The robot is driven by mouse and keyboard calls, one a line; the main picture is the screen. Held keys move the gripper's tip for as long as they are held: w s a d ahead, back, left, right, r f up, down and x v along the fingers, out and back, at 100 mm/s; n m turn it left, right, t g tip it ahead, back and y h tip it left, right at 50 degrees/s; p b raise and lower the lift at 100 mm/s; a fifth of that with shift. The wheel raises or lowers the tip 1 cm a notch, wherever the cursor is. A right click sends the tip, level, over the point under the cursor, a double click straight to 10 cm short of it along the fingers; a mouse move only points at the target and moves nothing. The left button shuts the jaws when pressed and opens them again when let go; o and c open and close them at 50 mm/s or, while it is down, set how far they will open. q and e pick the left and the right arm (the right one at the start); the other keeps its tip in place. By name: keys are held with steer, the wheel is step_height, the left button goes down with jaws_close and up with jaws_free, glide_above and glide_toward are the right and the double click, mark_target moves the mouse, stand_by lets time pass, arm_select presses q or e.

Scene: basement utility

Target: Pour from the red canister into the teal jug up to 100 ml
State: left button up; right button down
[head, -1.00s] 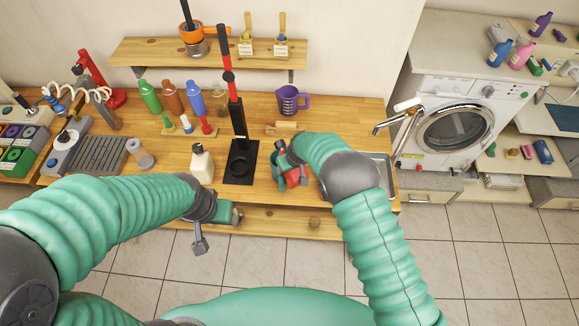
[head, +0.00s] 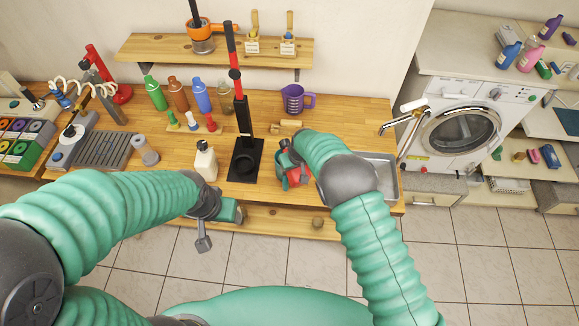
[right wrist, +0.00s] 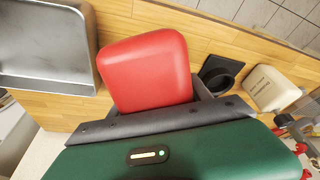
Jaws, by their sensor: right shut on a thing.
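The red canister shows as a rounded red block (right wrist: 146,72) in the right wrist view, pressed against the dark jaw of my right gripper (right wrist: 165,115). In the head view red parts of the canister (head: 294,176) show at my right gripper (head: 286,163), over the bench just left of the sink. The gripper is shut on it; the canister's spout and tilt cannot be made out. I cannot pick out the teal jug for certain; a teal patch beside the red may be my gripper's housing. My left gripper (head: 228,212) hangs at the bench's front edge, its jaws unclear.
A black stand (head: 243,160) with a tall post and a cream bottle (head: 205,160) stand left of the right gripper. A purple jug (head: 297,98) is behind it. The metal sink (head: 378,165) with its tap (head: 405,119) lies right. Several coloured bottles stand at back left.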

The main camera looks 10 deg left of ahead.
steer(key=shift+a+f, duration=0.1)
steer(key=shift+a, duration=0.1)
steer(key=shift+s, duration=0.1)
stand_by(2.6)
steer(key=shift+d+f+g+b, duration=0.1)
steer(key=shift+d+g+b, duration=0.25)
steer(key=shift+b, duration=0.65)
steer(key=shift+w+n+g, duration=0.2)
steer(key=shift+n+g, duration=0.05)
steer(key=shift+n, duration=0.05)
steer(key=shift+b, duration=0.3)
stand_by(1.5)
steer(key=shift+s+a+h+b, duration=0.1)
steer(key=shift+a+h+b, duration=0.05)
steer(key=shift+h+b, duration=0.2)
steer(key=shift+s+a+m+g+b, duration=0.1)
steer(key=shift+a+m+g+b, duration=0.05)
steer(key=shift+m+g+b, duration=0.3)
